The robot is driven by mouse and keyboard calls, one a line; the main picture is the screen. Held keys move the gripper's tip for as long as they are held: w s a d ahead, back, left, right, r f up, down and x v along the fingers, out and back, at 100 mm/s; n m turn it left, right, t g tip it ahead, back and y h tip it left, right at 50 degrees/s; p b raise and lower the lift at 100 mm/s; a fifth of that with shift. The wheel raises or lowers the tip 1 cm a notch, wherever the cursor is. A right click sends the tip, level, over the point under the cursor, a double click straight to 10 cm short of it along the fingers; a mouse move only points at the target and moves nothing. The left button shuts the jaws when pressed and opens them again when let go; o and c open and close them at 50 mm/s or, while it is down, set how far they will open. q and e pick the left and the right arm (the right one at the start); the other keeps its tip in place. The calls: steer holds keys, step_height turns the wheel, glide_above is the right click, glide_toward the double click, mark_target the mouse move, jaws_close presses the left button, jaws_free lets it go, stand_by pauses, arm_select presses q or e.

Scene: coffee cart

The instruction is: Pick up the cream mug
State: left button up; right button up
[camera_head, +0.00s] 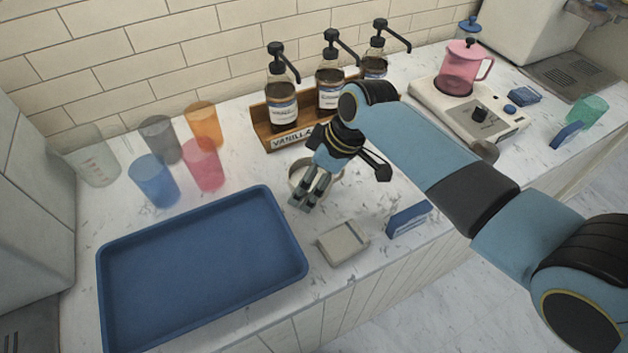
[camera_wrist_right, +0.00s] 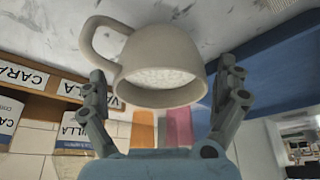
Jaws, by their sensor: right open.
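The cream mug (camera_head: 296,178) stands on the marble counter in front of the syrup rack, mostly hidden behind my right gripper (camera_head: 304,203) in the head view. In the right wrist view the mug (camera_wrist_right: 165,50) fills the space ahead, its handle at the left and a pale speckled surface inside its mouth. The fingers of my right gripper (camera_wrist_right: 163,72) are open, one on each side of the mug. I cannot tell whether either finger touches it. My left gripper is not in view.
A blue tray (camera_head: 275,200) lies at front left, with several coloured cups behind it. The wooden syrup rack (camera_head: 262,127) with pump bottles stands behind the mug. A beige box (camera_head: 342,243) and a blue card holder (camera_head: 409,219) sit near the front edge.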

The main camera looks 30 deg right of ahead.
steer(key=c, duration=1.3)
steer(key=shift+r, duration=0.2)
